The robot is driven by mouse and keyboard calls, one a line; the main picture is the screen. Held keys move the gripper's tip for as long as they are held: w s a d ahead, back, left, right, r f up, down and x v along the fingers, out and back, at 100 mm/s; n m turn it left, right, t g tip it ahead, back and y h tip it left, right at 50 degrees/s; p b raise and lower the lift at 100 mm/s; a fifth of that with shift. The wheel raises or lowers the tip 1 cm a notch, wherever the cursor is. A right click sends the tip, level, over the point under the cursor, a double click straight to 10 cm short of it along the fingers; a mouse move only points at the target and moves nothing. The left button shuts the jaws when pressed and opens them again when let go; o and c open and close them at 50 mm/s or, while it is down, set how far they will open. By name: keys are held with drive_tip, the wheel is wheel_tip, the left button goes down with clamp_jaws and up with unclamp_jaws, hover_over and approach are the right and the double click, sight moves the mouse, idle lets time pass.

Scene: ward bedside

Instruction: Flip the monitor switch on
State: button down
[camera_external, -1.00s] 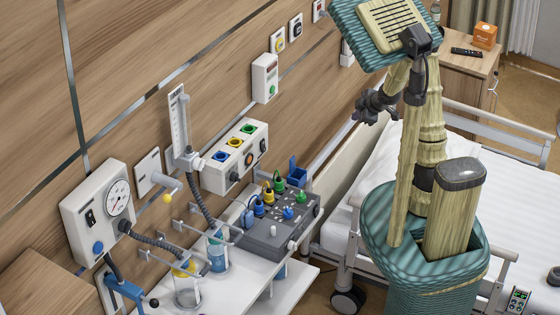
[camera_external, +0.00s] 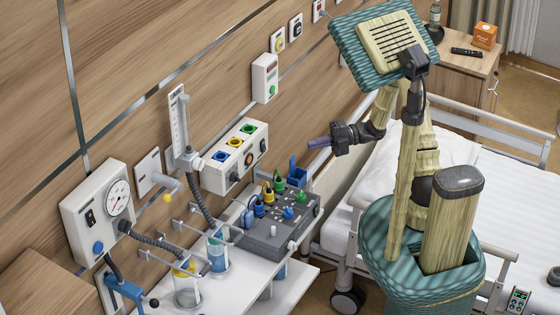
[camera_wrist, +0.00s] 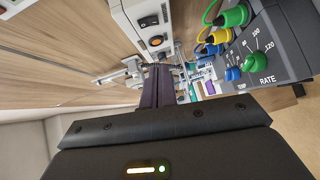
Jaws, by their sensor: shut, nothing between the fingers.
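My gripper (camera_external: 320,143) is shut and empty, held in the air to the right of the wall box and above the grey console. Its dark purple fingers (camera_wrist: 158,88) point away from the wrist camera. A black rocker switch (camera_wrist: 149,21) sits on the white wall box (camera_external: 222,180), beside an orange round button (camera_wrist: 156,41); the fingers are apart from both. The grey console (camera_external: 262,245) has coloured plugs, a green RATE knob (camera_wrist: 248,63) and a small pale peg (camera_external: 273,231). I cannot tell which control is the monitor switch.
A blue holder (camera_external: 297,173) stands at the back of the console. Glass jars (camera_external: 218,255) and hoses are to its left, with a gauge box (camera_external: 97,210) on the wall. The bed (camera_external: 505,190) is at the right. Air between gripper and wall box looks clear.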

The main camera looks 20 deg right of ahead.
drive_tip(key=p, duration=0.3)
approach(263, 146)
drive_tip(key=s+a+f, duration=0.1)
drive_tip(key=s+a, duration=0.1)
drive_tip(key=s, duration=0.2)
drive_tip(key=w+a+p, duration=0.1)
drive_tip(key=a, duration=0.1)
drive_tip(key=w+a+f+p, duration=0.1)
drive_tip(key=w+a, duration=0.1)
drive_tip(key=shift+w+a, duration=0.1)
drive_tip(key=shift+w, duration=0.05)
drive_tip(key=shift+f+b, duration=0.2)
drive_tip(key=shift+b, duration=0.1)
